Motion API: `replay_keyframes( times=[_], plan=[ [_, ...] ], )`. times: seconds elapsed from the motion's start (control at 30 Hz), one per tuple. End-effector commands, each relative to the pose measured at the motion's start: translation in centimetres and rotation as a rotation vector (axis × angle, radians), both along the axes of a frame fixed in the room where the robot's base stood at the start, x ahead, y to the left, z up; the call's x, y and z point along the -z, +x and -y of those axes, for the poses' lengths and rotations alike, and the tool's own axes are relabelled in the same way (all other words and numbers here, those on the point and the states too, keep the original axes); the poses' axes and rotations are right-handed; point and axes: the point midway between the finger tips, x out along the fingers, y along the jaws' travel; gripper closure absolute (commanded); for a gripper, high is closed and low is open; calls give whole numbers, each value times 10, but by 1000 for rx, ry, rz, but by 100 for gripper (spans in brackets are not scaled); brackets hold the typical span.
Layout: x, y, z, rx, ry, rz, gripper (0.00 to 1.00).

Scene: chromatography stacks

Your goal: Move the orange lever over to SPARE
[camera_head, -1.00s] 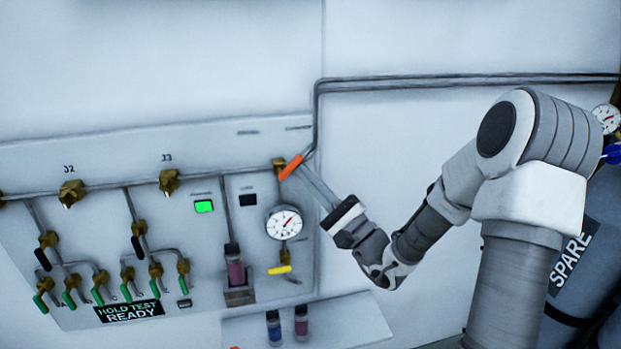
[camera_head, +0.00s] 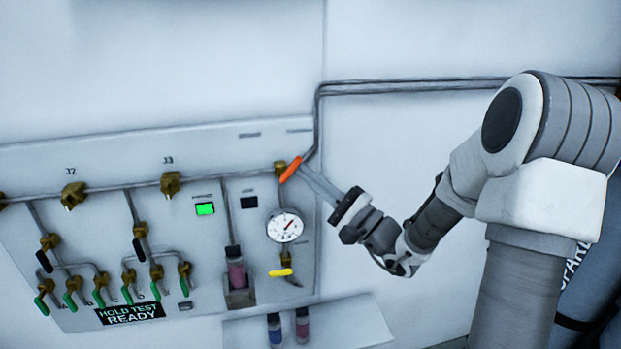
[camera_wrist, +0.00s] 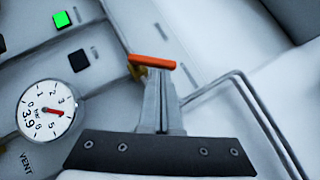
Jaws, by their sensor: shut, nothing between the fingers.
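The orange lever (camera_head: 291,169) sits on a brass valve (camera_head: 279,169) at the upper right of the panel, and it slants up to the right. In the wrist view the orange lever (camera_wrist: 152,62) lies across the tips of my fingers. My gripper (camera_head: 302,165) is shut with its fingertips at the lever, touching it or very close; I cannot tell which. The wrist view shows the two fingers of my gripper (camera_wrist: 160,72) together. The labels above the valve are too small to read. A cylinder at the far right (camera_head: 575,265) carries a partly hidden label.
A pressure gauge (camera_head: 285,226) and a yellow handle (camera_head: 281,272) sit below the lever. A pipe (camera_head: 420,86) runs right from near the valve. A lit green indicator (camera_head: 205,208) is left. A shelf with vials (camera_head: 302,325) is below.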

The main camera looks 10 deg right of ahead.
Motion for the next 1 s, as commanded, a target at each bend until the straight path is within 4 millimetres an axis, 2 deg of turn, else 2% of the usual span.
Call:
replay_keyframes(
  times=[0.53, 1.0],
  plan=[
    [-21, -1, -11, 0, -486, 9, 100],
    [-35, 0, -28, 0, -931, 7, 100]
  ],
)
